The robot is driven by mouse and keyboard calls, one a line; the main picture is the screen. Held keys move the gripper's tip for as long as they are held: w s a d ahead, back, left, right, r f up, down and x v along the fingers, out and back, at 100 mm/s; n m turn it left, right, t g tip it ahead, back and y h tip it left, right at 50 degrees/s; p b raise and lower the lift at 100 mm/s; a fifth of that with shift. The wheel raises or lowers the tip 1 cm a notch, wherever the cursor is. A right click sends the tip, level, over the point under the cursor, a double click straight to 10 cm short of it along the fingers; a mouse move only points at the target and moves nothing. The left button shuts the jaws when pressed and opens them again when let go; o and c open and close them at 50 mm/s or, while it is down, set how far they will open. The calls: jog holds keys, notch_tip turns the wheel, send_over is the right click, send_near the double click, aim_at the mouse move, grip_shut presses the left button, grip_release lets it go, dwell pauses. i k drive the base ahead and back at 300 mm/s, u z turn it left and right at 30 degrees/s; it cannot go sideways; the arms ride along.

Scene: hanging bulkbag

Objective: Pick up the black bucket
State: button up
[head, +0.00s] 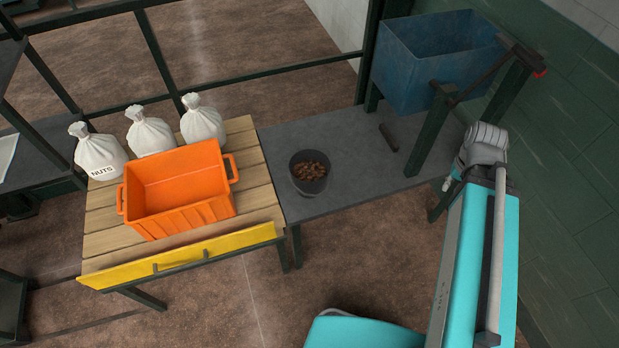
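The black bucket (310,173) stands upright on the dark grey table, near its left end beside the wooden table. It is filled with brown nut-like pieces. No handle on it can be made out. My arm is at the right of the head view, folded near my teal body, well to the right of the bucket. My gripper cannot be seen. Nothing touches the bucket.
The grey table (345,140) has free room around the bucket; a small dark bar (388,137) lies right of it. A blue metal hopper (425,62) stands over the table's right end. An orange crate (180,190) and white sacks (150,133) sit on the wooden table (245,150).

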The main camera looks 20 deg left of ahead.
aim_at(310, 169)
jog(key=u, duration=0.05)
jog(key=k, duration=1.5)
jog(key=u, duration=0.75)
jog(key=i, duration=1)
jog(key=z, duration=0.05)
